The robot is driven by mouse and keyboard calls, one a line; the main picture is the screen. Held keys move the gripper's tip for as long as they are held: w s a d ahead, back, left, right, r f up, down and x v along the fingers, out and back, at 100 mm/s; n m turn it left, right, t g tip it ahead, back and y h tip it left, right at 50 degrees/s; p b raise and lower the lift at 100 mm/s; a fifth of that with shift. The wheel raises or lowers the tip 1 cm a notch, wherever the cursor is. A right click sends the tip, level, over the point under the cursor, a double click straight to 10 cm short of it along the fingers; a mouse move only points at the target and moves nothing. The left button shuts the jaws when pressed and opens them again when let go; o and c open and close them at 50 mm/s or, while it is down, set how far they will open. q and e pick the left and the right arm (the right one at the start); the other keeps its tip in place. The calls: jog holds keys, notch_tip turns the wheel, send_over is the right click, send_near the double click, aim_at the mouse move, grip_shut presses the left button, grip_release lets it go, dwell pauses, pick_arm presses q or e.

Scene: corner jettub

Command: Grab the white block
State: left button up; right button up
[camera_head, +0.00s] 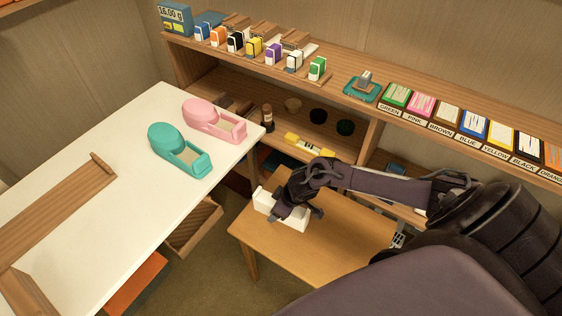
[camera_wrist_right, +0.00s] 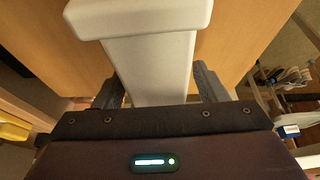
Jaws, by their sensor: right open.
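In the right wrist view the white block (camera_wrist_right: 148,66) has a wide top part and a narrower part running down between the fingers. My right gripper (camera_head: 297,213) is at the block, and its two fingers (camera_wrist_right: 164,88) are apart on either side of the narrower part. A gap shows beside the right finger; whether the left finger touches the block, I cannot tell. My left gripper is in neither view.
A white table (camera_head: 120,215) at the left bears teal (camera_head: 180,150) and pink (camera_head: 213,120) tape dispensers. Bare tabletop lies in front of the white block.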

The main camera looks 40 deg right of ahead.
jog(key=c, duration=1.2)
jog(key=shift+r, duration=0.15)
